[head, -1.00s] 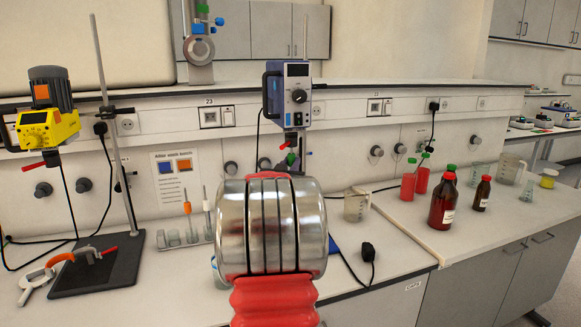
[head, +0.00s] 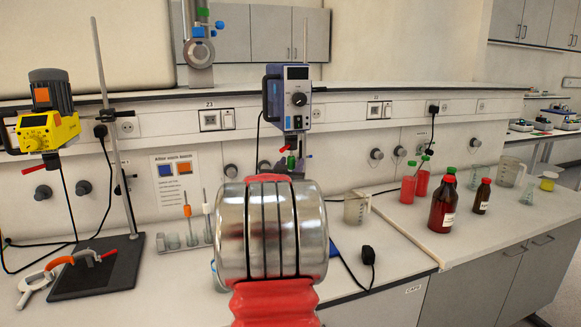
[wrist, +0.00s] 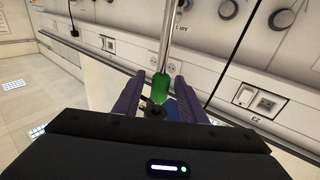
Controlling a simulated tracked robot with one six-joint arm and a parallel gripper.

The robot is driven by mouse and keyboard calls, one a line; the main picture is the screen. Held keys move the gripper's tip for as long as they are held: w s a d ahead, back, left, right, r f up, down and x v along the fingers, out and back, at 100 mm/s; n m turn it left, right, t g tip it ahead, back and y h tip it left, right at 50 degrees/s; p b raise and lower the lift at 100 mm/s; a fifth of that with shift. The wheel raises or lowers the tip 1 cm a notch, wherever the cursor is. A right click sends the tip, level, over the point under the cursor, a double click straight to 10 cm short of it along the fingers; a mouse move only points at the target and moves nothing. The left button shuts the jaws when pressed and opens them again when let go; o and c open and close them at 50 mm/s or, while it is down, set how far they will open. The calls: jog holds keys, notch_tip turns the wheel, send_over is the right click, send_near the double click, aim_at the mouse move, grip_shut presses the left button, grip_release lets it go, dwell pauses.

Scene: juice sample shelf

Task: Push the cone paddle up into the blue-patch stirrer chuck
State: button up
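The blue-patch stirrer (head: 297,98) is the blue and grey unit at the centre of the head view, with a dark chuck (head: 292,140) underneath. The paddle's metal shaft (wrist: 177,30) runs up out of the picture. The green collar also shows in the head view (head: 291,161), just below the chuck. I cannot tell whether the shaft tip is inside the chuck.
A yellow stirrer (head: 47,130) on a stand is at the left. A rack (head: 182,241) with two paddles, orange and white collared, stands at centre left. A beaker (head: 356,208) and several bottles are at the right. A cable (head: 348,268) lies on the bench.

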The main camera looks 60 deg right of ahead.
jog(key=shift+o, duration=0.2)
jog(key=shift+a+f, duration=0.1)
jog(key=shift+f, duration=0.05)
jog(key=shift+a, duration=0.15)
jog(key=v, duration=1.3)
jog(key=shift+a, duration=0.15)
jog(key=shift+s, duration=0.1)
